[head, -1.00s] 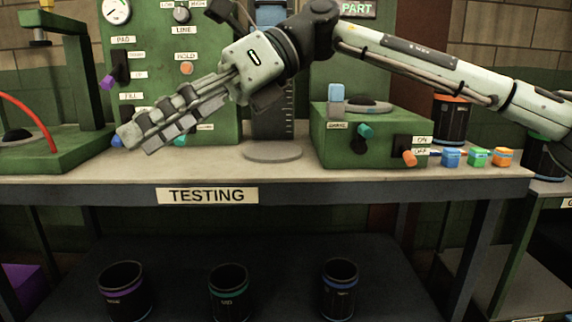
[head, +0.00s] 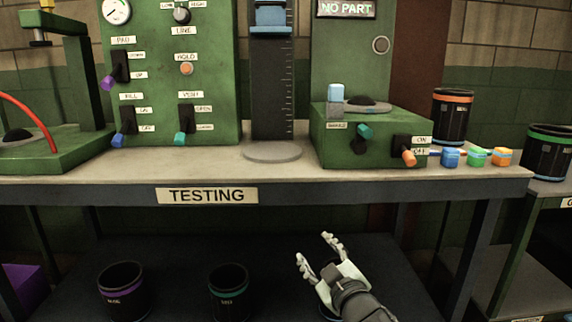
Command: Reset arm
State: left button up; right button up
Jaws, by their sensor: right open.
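My right gripper (head: 315,248) is low in the head view, in front of the dark lower shelf and below the table edge. Its two fingers are spread apart with nothing between them. Its wrist comes up from the bottom right and covers most of a dark bin behind it. My left gripper does not show.
The testing table (head: 340,178) bears a green control panel (head: 215,75) with levers, a dark vertical scale (head: 272,95) and a green switch box (head: 335,145). Small coloured blocks (head: 478,157) sit at the right. Bins (head: 122,295) (head: 230,292) stand on the lower shelf.

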jog(key=s+d+f+m+g+h, duration=0.25)
jog(key=s+d+f, duration=0.4)
jog(key=f, duration=0.35)
jog(key=s+d+f+m+g+h, duration=0.25)
jog(key=s+d+f+g, duration=0.35)
jog(key=f, duration=0.5)
jog(key=s+d+f+m+g, duration=0.2)
jog(key=s+f, duration=0.3)
jog(key=s, duration=0.6)
jog(key=s+d+f+m+g+h, duration=0.1)
jog(key=s+d+f, duration=0.4)
jog(key=s, duration=0.6)
jog(key=shift+d+f+m+g, duration=0.25)
jog(key=shift+f+m+g, duration=0.15)
jog(key=shift+f+g, duration=0.35)
jog(key=shift+r, duration=0.15)
